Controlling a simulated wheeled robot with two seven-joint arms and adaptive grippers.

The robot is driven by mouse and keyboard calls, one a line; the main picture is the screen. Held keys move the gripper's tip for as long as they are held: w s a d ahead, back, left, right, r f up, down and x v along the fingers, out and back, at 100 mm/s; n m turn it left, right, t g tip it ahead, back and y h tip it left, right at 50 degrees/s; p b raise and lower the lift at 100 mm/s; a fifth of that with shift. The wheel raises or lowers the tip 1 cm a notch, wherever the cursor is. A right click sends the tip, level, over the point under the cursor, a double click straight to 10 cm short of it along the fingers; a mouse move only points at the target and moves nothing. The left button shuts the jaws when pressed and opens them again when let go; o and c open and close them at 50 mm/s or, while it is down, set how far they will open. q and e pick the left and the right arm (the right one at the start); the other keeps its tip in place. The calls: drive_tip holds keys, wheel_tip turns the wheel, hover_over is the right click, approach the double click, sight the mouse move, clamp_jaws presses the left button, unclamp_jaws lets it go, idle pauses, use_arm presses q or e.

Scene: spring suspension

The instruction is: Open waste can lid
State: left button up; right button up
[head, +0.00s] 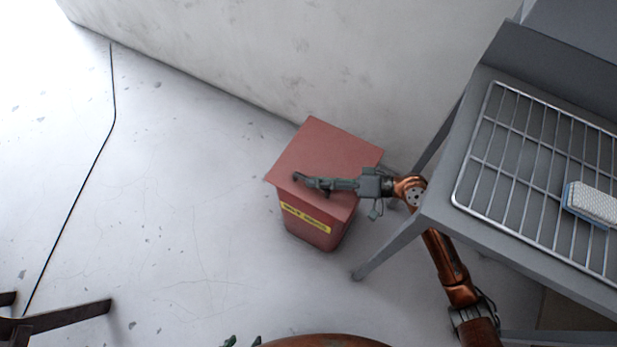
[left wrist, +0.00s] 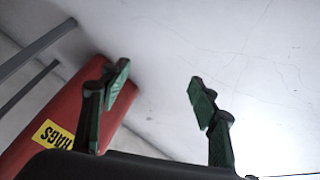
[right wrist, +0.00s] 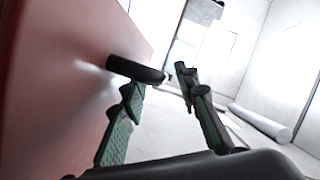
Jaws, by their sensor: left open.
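The red waste can (head: 311,222) stands on the floor with its flat, square lid (head: 325,150) down on top. A yellow label is on its front. It also shows at the left in the left wrist view (left wrist: 50,108). My right gripper (head: 308,181) lies low over the lid's front part, with its arm coming in from the right. In the right wrist view its fingers (right wrist: 160,88) are apart beside the red surface, with a dark bar-like piece by the left finger. My left gripper (left wrist: 160,82) is open and empty, away from the can; only its fingertips show in the head view (head: 243,341).
A grey metal table (head: 440,207) with a wire rack (head: 515,140) and a white-blue brush (head: 594,203) stands right of the can. A wall (head: 250,50) runs behind. Dark metal legs (head: 65,315) are at the lower left. The floor left of the can is clear.

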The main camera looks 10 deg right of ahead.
drive_tip(key=shift+b+x, duration=0.3)
drive_tip(key=shift+x, duration=0.95)
drive_tip(key=shift+c, duration=0.6)
clamp_jaws()
